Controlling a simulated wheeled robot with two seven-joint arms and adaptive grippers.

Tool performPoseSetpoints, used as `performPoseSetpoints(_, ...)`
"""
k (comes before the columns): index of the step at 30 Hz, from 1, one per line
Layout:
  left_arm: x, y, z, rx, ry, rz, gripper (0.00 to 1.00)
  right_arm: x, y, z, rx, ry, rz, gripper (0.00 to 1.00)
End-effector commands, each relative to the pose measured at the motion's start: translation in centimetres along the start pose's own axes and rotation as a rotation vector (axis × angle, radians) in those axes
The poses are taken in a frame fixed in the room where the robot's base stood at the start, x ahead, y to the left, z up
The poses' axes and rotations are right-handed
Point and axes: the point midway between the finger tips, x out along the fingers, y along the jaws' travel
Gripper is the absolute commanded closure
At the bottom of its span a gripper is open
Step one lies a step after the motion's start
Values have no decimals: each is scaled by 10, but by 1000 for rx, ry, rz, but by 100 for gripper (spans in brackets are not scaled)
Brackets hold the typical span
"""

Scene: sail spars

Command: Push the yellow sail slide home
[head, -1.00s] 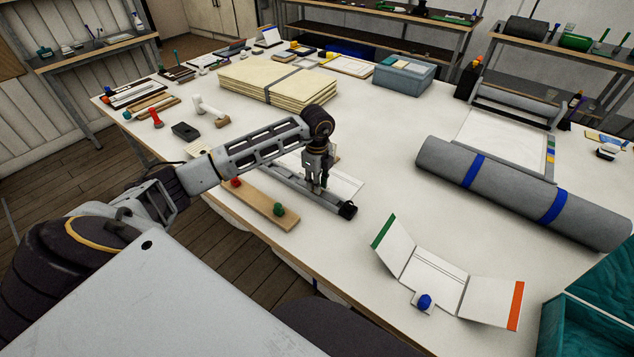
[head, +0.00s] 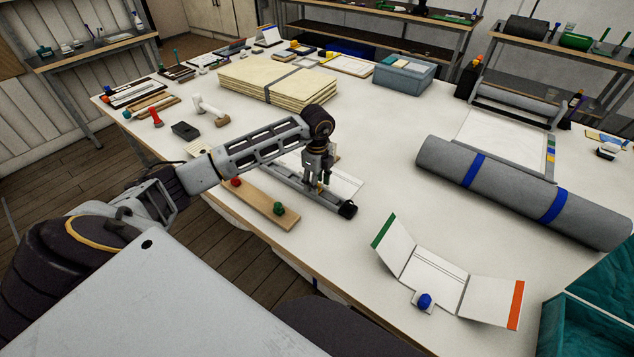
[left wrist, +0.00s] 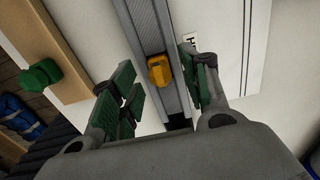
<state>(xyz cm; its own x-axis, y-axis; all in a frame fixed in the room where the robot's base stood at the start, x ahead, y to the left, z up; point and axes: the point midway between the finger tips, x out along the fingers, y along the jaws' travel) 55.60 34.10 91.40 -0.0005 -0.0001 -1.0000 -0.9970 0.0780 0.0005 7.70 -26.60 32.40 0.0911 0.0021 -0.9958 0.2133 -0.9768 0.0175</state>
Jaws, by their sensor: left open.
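The yellow sail slide (left wrist: 159,71) sits in the grey spar track (left wrist: 149,28), between my left gripper's fingers in the left wrist view. In the head view a small bit of yellow (head: 319,187) shows under the fingers. The grey spar (head: 328,200) lies on the table with a black cap (head: 347,209) at its near right end. My left gripper (head: 319,179) points down over the spar. It also shows in the left wrist view (left wrist: 160,95), open, with one green-padded finger on each side of the track. I cannot tell whether either finger touches the slide. My right gripper is not in view.
A wooden board (head: 262,204) with red and green knobs lies left of the spar. A white folded card stand (head: 431,266) with a blue knob and a grey roll (head: 520,192) with blue bands lie to the right. The table between is clear.

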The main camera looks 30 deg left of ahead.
Motion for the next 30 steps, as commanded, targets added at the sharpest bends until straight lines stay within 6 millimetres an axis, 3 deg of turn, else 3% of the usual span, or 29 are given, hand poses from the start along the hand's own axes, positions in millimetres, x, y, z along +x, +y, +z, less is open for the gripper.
performPoseSetpoints(30,-57,0,0,0,0,0,54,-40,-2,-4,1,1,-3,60)
